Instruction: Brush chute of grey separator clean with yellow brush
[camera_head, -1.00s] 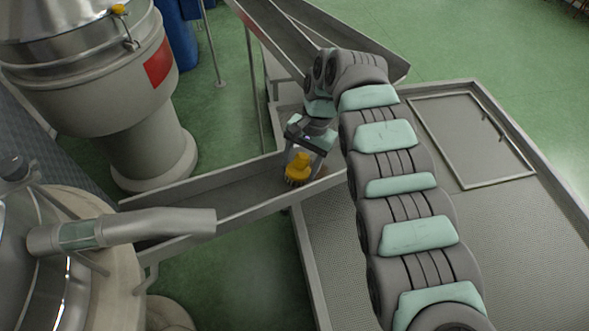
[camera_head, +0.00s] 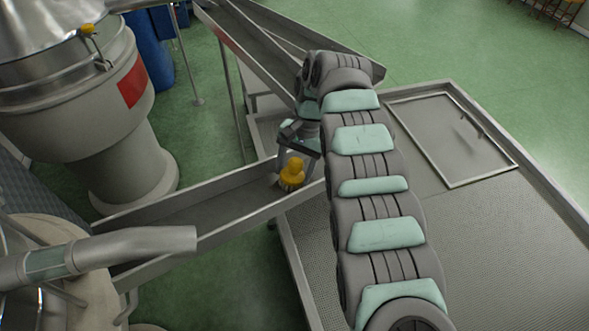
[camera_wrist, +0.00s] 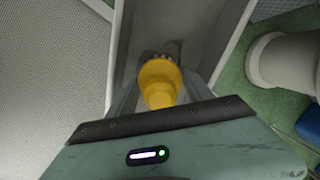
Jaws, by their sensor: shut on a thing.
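The yellow brush (camera_head: 291,173) is in my gripper (camera_head: 294,160), upright with its bristles down, over the right part of the metal chute (camera_head: 190,208). In the wrist view the brush (camera_wrist: 160,82) is between the two fingers of my gripper (camera_wrist: 162,93), with its bristle tips just showing beyond the yellow head. The chute floor (camera_wrist: 160,22) lies under it between two pale walls. I cannot tell whether the bristles touch the floor. A grey machine at lower left has a spout (camera_head: 150,243) above the chute's left part. I cannot tell whether this is the separator.
A large grey machine with a red label (camera_head: 132,82) stands at upper left. Another sloping metal trough (camera_head: 250,40) lies behind my arm. A metal platform with a framed panel (camera_head: 450,140) fills the right. Open green floor lies beyond.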

